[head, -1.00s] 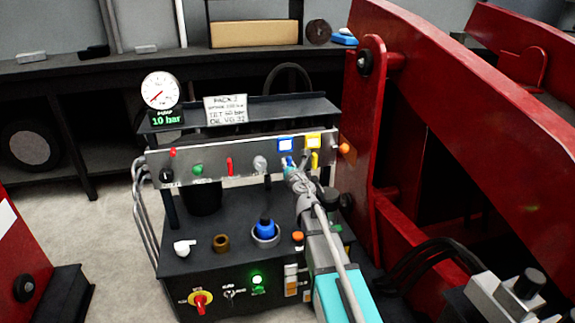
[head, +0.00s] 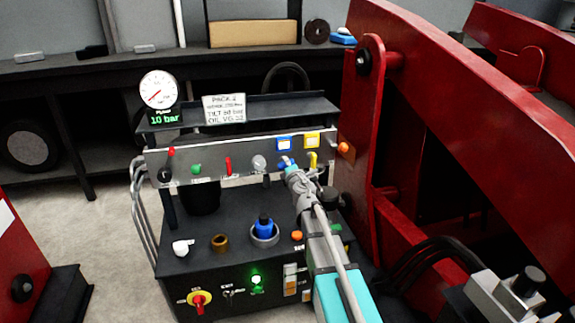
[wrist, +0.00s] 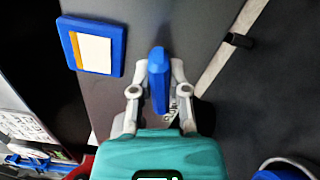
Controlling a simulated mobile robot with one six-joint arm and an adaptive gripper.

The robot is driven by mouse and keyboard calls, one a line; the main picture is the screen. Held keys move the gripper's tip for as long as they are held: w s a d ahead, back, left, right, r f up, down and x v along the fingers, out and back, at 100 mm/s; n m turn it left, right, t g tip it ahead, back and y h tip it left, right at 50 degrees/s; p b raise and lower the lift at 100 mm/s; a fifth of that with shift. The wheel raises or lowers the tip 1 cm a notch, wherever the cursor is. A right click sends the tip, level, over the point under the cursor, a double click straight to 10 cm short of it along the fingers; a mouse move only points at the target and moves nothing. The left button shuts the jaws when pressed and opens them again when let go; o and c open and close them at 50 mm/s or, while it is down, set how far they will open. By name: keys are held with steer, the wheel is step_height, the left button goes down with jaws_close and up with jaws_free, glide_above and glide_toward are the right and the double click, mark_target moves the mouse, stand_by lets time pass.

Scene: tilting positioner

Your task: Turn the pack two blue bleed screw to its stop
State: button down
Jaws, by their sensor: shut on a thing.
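The blue bleed screw (wrist: 158,80) stands out from the grey panel as a blue bar-shaped handle in the wrist view. My gripper (wrist: 155,92) is shut on it, with a finger on each side of the handle. In the head view my gripper (head: 290,168) reaches the right part of the valve panel (head: 213,171), just below a blue tag (head: 284,143). The gripper hides most of the screw there. The blue tag with a white face also shows in the wrist view (wrist: 95,50).
A yellow handle (head: 313,160) under a yellow tag (head: 312,140) is close to the right of my gripper. A gauge (head: 158,89) reads 10 bar at the pack's left. A blue cap (head: 264,228) stands on the pack's deck below. A red frame (head: 372,130) rises at the right.

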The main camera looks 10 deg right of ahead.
steer(key=shift+f+m, duration=0.1)
steer(key=shift+m, duration=1.5)
steer(key=c, duration=0.6)
jaws_free()
steer(key=s, duration=1.2)
steer(key=shift+d, duration=0.4)
steer(key=shift+m, duration=0.3)
